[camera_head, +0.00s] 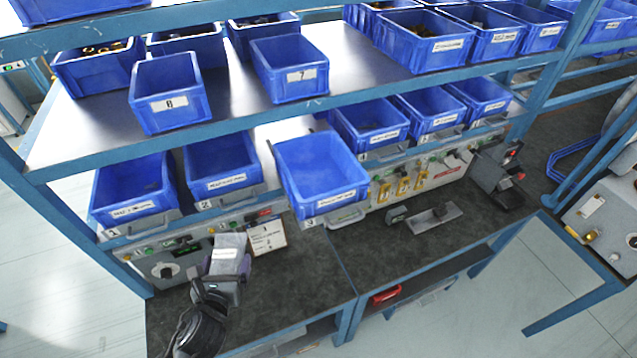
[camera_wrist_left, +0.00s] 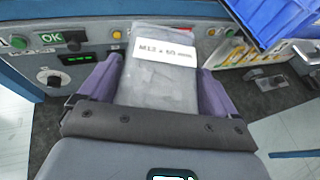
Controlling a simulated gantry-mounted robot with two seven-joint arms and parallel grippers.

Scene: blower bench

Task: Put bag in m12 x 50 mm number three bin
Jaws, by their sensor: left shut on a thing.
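The bag (camera_head: 229,254) is grey with a white label and is held in my left gripper (camera_head: 222,278) above the dark bench, in front of the control panel. In the left wrist view the bag (camera_wrist_left: 160,80) stands between the two purple fingers, and its label reads M12 x 50 mm. My left gripper (camera_wrist_left: 160,95) is shut on it. The number three bin (camera_head: 320,175) is blue, sits to the right of the bag, and juts forward of its neighbours on the lower shelf. Its inside looks empty. My right gripper is not in view.
Blue bins one (camera_head: 132,190) and two (camera_head: 220,168) stand left of bin three, with more bins (camera_head: 370,125) to its right. The upper shelf (camera_head: 90,125) overhangs behind. A small sign (camera_head: 267,237) stands near the bag. The bench top (camera_head: 300,270) is clear in the middle.

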